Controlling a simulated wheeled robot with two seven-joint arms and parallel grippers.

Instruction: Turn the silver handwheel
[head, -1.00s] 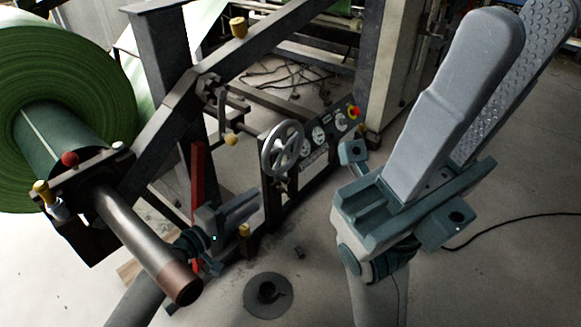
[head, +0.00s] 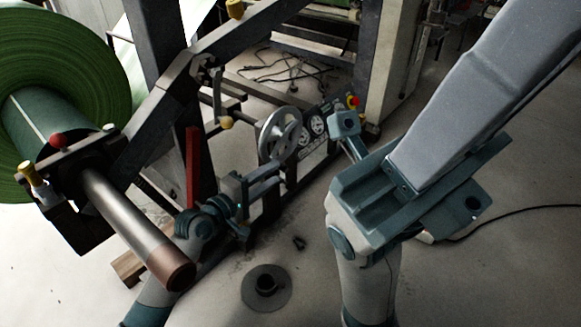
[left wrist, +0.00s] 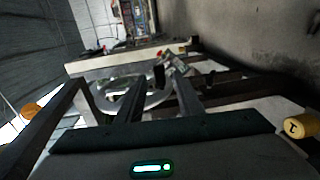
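The silver handwheel (head: 280,134) stands upright on the front of the low control panel, in the middle of the head view. My left gripper (head: 280,172) is just below and in front of it, fingers pointing right towards the panel. In the left wrist view the two fingers (left wrist: 158,98) are apart with nothing held between them. The handwheel's rim (left wrist: 104,102) shows beyond them, partly hidden by the left finger; contact cannot be told. My right gripper (head: 470,110) is large and close at the right, pointing up out of the frame; its fingertips are cut off.
The control panel (head: 312,146) has gauges and a red button (head: 353,102). A large green roll (head: 60,75) with a metal shaft (head: 125,215) is at the left. A red upright bar (head: 193,165) stands beside my left arm. A dark round floor piece (head: 266,290) lies below.

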